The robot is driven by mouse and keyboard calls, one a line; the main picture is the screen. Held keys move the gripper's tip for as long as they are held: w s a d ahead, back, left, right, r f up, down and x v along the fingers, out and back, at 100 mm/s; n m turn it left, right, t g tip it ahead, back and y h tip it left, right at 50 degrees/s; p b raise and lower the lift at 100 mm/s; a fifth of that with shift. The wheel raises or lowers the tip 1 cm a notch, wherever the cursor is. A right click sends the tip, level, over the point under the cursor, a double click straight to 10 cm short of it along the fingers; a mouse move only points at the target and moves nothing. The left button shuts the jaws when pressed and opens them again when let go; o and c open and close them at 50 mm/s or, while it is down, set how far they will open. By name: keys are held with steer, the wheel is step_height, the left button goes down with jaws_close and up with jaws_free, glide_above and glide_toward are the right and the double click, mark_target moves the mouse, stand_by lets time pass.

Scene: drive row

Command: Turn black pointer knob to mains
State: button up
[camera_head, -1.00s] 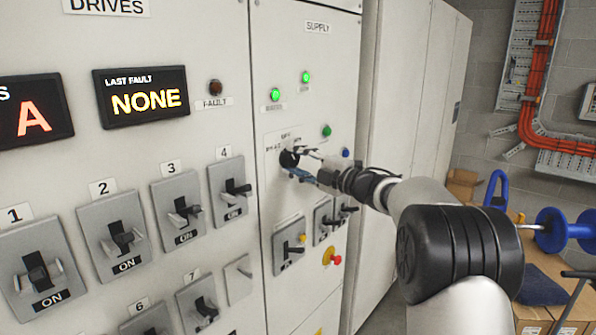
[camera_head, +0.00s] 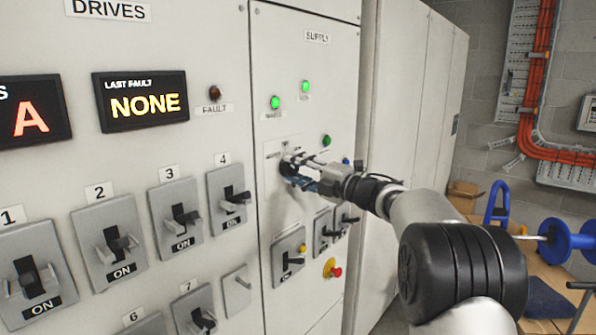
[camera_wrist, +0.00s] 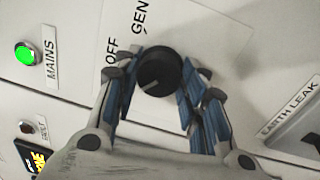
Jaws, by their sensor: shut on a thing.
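The black pointer knob (camera_wrist: 160,72) sits on a white plate (camera_wrist: 112,72) with OFF and GEN printed beside it in the wrist view. A short pale pointer line shows on the knob, towards the lower left. My gripper (camera_wrist: 159,80) is shut on the knob, with blue-padded fingers on both sides of it. In the head view my gripper (camera_head: 296,170) reaches the supply panel from the right and hides most of the knob. The mains position on the plate cannot be read.
A lit green lamp (camera_wrist: 25,53) stands next to a MAINS label. In the head view, several black switches (camera_head: 290,258) and a red button on yellow (camera_head: 333,270) lie below my gripper. The drives panel (camera_head: 220,40) is to the left.

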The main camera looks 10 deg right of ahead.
steer(key=o, duration=1.1)
steer(key=shift+c, duration=0.2)
steer(key=v, duration=1.2)
